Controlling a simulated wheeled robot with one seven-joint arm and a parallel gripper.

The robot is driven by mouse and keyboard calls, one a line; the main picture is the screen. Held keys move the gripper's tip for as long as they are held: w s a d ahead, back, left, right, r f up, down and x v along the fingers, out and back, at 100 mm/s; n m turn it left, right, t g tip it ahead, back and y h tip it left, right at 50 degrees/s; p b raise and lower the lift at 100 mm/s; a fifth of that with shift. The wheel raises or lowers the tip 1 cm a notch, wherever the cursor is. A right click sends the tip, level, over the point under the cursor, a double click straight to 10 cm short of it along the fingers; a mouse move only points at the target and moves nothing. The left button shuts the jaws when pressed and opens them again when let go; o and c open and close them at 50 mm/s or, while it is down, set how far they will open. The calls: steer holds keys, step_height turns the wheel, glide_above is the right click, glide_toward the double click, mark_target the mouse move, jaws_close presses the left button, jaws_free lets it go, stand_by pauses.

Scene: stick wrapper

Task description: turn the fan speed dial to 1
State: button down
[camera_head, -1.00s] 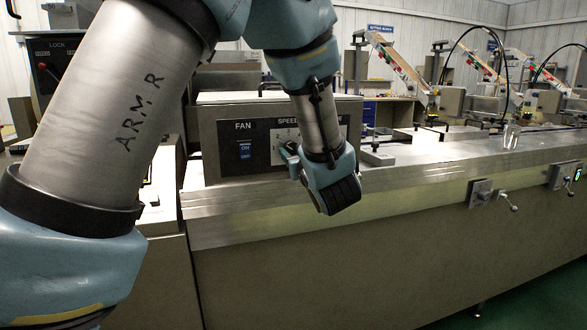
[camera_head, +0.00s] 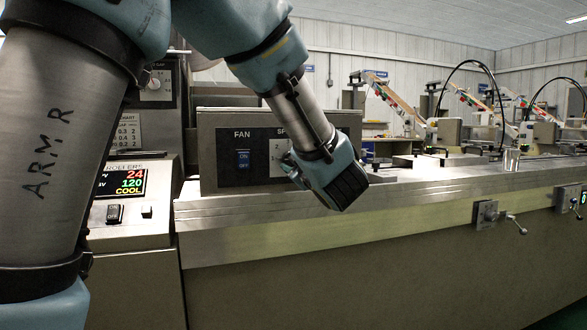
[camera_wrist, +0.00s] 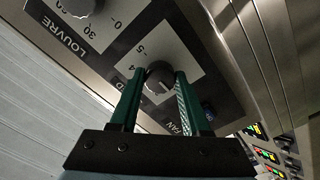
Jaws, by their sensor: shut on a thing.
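The fan speed dial (camera_wrist: 157,88) is a round dark knob on a pale scale plate in the wrist view. The figures 4 and 5 show beside it; the 1 and the exact pointer setting cannot be made out. My gripper (camera_wrist: 158,74) has green fingers on either side of the knob and is shut on it. In the head view my wrist covers the dial and most of the speed scale on the fan panel (camera_head: 233,174); the fingers are hidden there.
A second knob, marked LOUVRE (camera_wrist: 75,4), sits on the same panel. The blue fan switch (camera_head: 243,160) is left of my wrist. A controller display (camera_head: 124,182) stands further left.

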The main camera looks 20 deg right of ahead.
stand_by(0.4)
steer(key=shift+c, duration=1.8)
jaws_free()
steer(key=shift+s, duration=0.1)
steer(key=s+a+b, duration=0.1)
steer(key=s, duration=0.9)
steer(key=shift+s+a+f, duration=0.15)
steer(key=shift+s, duration=0.15)
